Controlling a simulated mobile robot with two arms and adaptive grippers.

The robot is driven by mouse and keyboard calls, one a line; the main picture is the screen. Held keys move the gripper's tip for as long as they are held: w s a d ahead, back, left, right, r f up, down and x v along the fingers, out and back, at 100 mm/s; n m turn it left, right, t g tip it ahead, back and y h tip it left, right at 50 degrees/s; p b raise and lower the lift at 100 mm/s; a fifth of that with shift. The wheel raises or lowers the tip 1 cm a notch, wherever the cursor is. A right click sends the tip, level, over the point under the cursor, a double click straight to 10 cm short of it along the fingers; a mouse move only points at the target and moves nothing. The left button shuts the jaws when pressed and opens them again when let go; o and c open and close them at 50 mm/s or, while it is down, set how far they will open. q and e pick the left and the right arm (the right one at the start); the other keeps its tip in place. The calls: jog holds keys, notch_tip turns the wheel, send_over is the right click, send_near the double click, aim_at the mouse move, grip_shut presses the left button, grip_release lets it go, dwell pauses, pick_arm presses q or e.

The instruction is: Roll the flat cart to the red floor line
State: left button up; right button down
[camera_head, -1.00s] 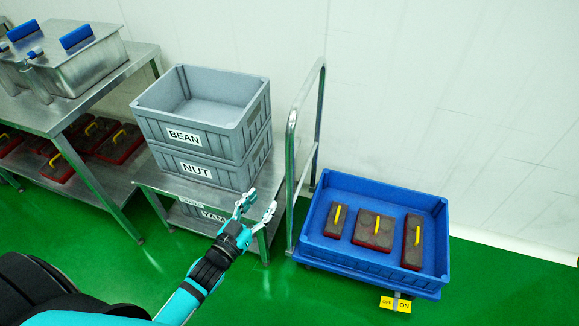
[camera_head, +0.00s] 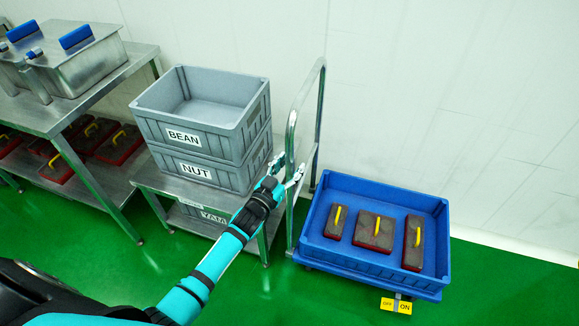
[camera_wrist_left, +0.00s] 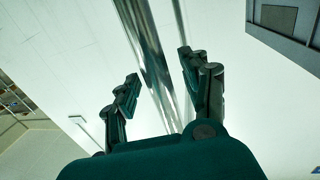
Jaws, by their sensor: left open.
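The flat cart stands on the green floor right of the shelf, with a tall steel push handle (camera_head: 290,150) at its left end. A blue crate (camera_head: 345,254) holding several red-and-grey blocks with yellow handles rests on it. A yellow OFF/ON tag (camera_head: 396,305) shows at its front edge. My left gripper (camera_head: 289,172) is open at the handle's near upright. In the left wrist view the steel bars (camera_wrist_left: 155,70) run between the open fingers (camera_wrist_left: 160,85), without clear contact. The red floor line and my right gripper are not in view.
Grey crates (camera_head: 200,147) labelled BEAN and NUT are stacked on a steel shelf just left of the handle. A steel table (camera_head: 40,115) with a metal box stands further left. The white wall (camera_head: 450,90) is close behind the cart. Green floor (camera_head: 300,305) is clear in front.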

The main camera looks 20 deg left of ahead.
pick_arm(q)
jog(key=shift+c, duration=0.3)
grip_shut()
